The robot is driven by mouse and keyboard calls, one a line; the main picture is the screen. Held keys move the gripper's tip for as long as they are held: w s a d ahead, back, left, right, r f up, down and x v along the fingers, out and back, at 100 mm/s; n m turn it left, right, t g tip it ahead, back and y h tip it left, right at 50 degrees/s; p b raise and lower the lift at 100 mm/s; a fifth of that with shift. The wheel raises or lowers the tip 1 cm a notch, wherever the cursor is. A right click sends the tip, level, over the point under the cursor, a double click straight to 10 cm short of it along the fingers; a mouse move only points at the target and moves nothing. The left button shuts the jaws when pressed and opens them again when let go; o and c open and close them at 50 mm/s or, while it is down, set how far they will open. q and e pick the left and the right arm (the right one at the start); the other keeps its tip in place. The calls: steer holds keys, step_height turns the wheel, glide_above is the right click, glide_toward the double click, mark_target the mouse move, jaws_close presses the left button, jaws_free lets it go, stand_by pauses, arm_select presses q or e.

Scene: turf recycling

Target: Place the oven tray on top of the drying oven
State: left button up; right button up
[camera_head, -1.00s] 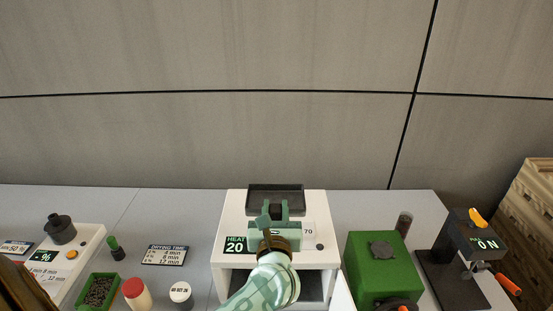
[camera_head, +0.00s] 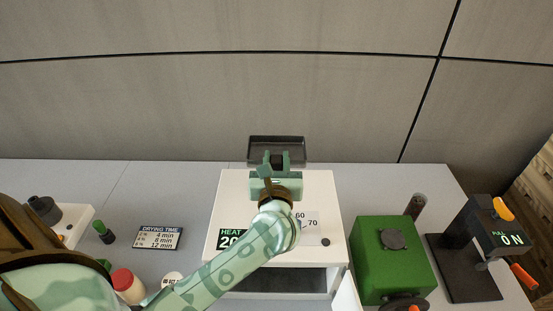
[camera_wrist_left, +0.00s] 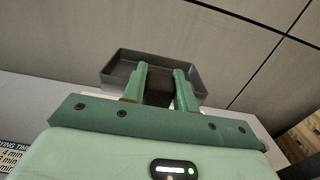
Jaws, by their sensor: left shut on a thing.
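The dark grey rectangular oven tray (camera_head: 290,142) is held by my left gripper (camera_head: 277,158), its fingers shut on the near side of the tray. In the head view the tray shows just past the back edge of the drying oven's (camera_head: 240,195) white top; its height above it is hard to tell. The oven top has a HEAT 20 display and a dial, and its front shows a dark opening. In the left wrist view the tray (camera_wrist_left: 185,66) looks roughly level, with the fingers (camera_wrist_left: 160,82) at its near wall. My right gripper is not in view.
A green box machine (camera_head: 380,275) stands right of the oven, with a black press-like device (camera_head: 475,245) further right. A drying-time card (camera_head: 158,238) and a red-capped jar (camera_head: 125,282) are on the left. A grey wall (camera_head: 200,100) rises behind the bench.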

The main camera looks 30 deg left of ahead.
arm_select(q)
steer(key=shift+f+b, duration=0.5)
steer(key=shift+f, duration=0.2)
step_height(320, 180, down, 5)
steer(key=b, duration=0.4)
steer(key=shift+f+b, duration=0.75)
steer(key=o, duration=1.5)
steer(key=shift+c, duration=0.2)
steer(key=shift+s+d, duration=0.1)
